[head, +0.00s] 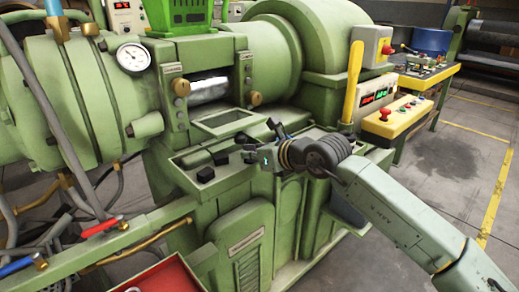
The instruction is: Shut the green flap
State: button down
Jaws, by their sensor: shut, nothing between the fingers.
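A green panel with a sunken rectangular middle (222,121) lies nearly flat below the machine's window, where a shiny metal roll (208,89) shows. It looks like the green flap, lowered open, but I cannot make out its hinge. My gripper (256,143) is over the front ledge, just right of and below this panel. It is shut and empty. I cannot tell whether its fingers touch the ledge or the panel's edge.
A yellow lever (352,82) rises to the right, beside a yellow control box (397,116). Brass knobs (182,87) flank the window. A red tray (165,277) is at the bottom. Open floor lies right.

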jog(key=shift+x, duration=1.4)
